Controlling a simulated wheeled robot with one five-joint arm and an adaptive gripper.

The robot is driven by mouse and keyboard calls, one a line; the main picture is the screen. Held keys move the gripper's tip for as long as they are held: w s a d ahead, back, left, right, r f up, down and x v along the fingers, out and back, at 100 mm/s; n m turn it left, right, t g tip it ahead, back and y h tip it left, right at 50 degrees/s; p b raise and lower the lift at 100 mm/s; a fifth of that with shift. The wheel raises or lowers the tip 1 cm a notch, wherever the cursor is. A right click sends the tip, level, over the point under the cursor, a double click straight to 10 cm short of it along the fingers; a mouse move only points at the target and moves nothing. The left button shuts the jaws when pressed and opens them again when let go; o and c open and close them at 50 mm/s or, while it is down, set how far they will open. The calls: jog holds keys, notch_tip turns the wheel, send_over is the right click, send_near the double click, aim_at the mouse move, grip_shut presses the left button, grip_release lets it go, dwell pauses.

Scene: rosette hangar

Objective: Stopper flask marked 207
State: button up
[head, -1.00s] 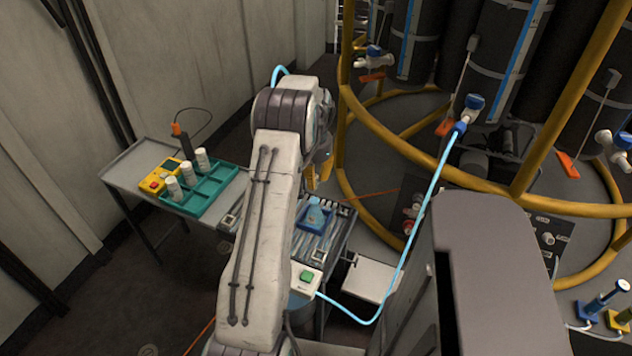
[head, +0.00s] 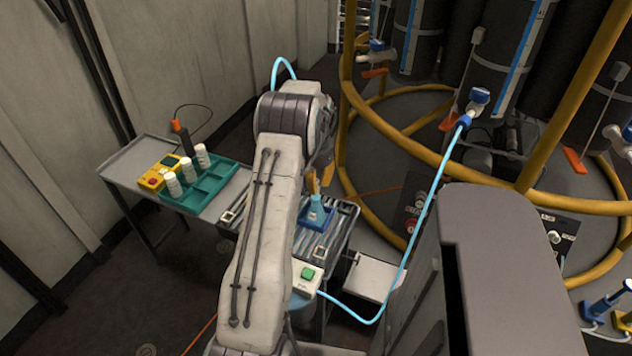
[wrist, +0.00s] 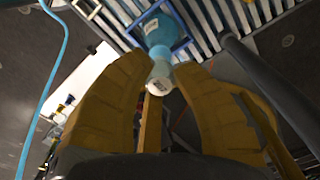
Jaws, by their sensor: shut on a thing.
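In the wrist view this piece lines up with the neck of a blue flask (wrist: 157,30). I cannot tell whether it touches the neck or sits in it. The flask bears a white label, too small to read. In the head view the flask (head: 317,204) stands upright in a blue square holder (head: 329,219) on the slatted table, just below my gripper (head: 319,180). The piece is hidden there.
A side table (head: 128,163) at left carries a teal rack (head: 210,189) with white bottles, a yellow box (head: 152,178) and an orange-topped device (head: 180,135). A green-button box (head: 305,276) is at the slatted table's near edge. A blue hose (head: 408,250) and yellow rails (head: 430,163) are at right.

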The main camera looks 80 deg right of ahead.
jog(key=shift+f+b, duration=0.35)
jog(key=shift+f, duration=0.2)
dwell(0.6)
jog(key=shift+f+b, duration=0.45)
jog(key=shift+f, duration=0.3)
jog(key=shift+f+b, duration=0.3)
jog(key=shift+f, duration=0.2)
dwell(0.6)
jog(key=o, duration=1.5)
jog(key=shift+o, duration=0.2)
jog(key=shift+r, duration=0.15)
jog(key=shift+r+p, duration=2.2)
jog(key=shift+r, duration=0.7)
